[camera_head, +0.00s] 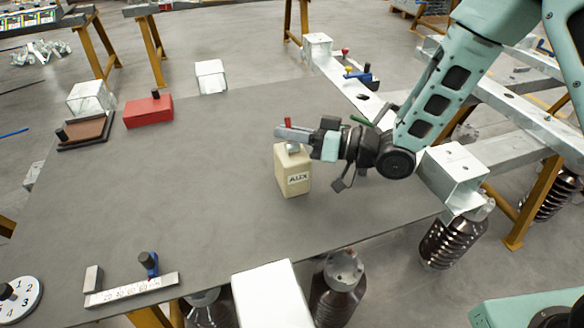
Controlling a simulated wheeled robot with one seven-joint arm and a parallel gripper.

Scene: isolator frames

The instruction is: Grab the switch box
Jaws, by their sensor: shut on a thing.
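The switch box is a beige box marked "AUX" (292,172) with a light knob on top. It stands upright on the grey tabletop (190,200), right of the middle. My gripper (292,138) reaches in from the right at the top of the box and is shut on it around the knob. The fingers hide part of the box's top. A small red part (287,123) shows just above the fingers. I cannot tell whether the box's base touches the table.
A red block (148,111) and a brown tray-like piece (87,131) lie at the back left. A ruler-like piece (130,290) and a numbered dial (18,301) lie at the front left. Metal beams (340,80) border the right. The table's middle left is clear.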

